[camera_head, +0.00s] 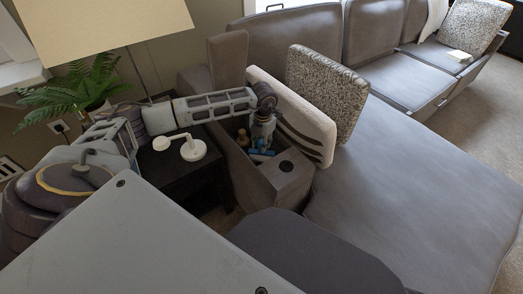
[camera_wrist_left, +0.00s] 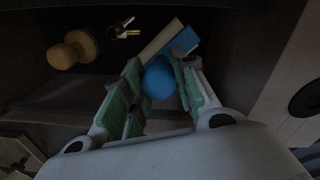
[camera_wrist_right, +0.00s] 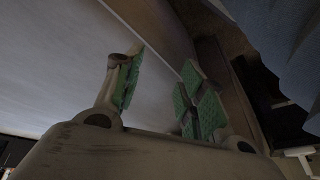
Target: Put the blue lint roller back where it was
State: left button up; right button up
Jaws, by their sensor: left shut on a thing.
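The blue lint roller (camera_wrist_left: 158,80) shows as a rounded blue end between the fingers of my left gripper (camera_wrist_left: 160,88), which is shut on it. Just beyond it in the left wrist view lie a blue part (camera_wrist_left: 185,41) and a pale part (camera_wrist_left: 161,38); I cannot tell whether they join it. In the head view my left gripper (camera_head: 262,143) points down into the dark compartment of the sofa console (camera_head: 265,181), with blue (camera_head: 259,156) at its tips. My right gripper (camera_wrist_right: 157,90) is open and empty in the right wrist view and outside the head view.
A wooden knobbed object (camera_wrist_left: 75,50) and keys (camera_wrist_left: 125,29) lie in the compartment. A cup holder (camera_head: 286,166) is in the console's front. A striped cushion (camera_head: 290,112) stands close beside it. A dark side table with a white object (camera_head: 193,149) is left.

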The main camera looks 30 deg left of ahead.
pick_arm(q)
jog(key=shift+f, duration=0.55)
notch_tip(320, 180, down, 3)
jog(key=shift+r+b, duration=0.15)
jog(key=shift+b, duration=0.35)
jog(key=shift+f, duration=0.3)
pick_arm(e)
jog(key=x, duration=0.3)
jog(key=shift+s+a+f, duration=0.1)
jog(key=shift+s, duration=0.3)
pick_arm(q)
jog(key=o, duration=0.9)
pick_arm(e)
jog(key=shift+y, duration=0.3)
pick_arm(q)
jog(key=shift+r, duration=0.1)
pick_arm(e)
jog(key=shift+w+r, duration=0.25)
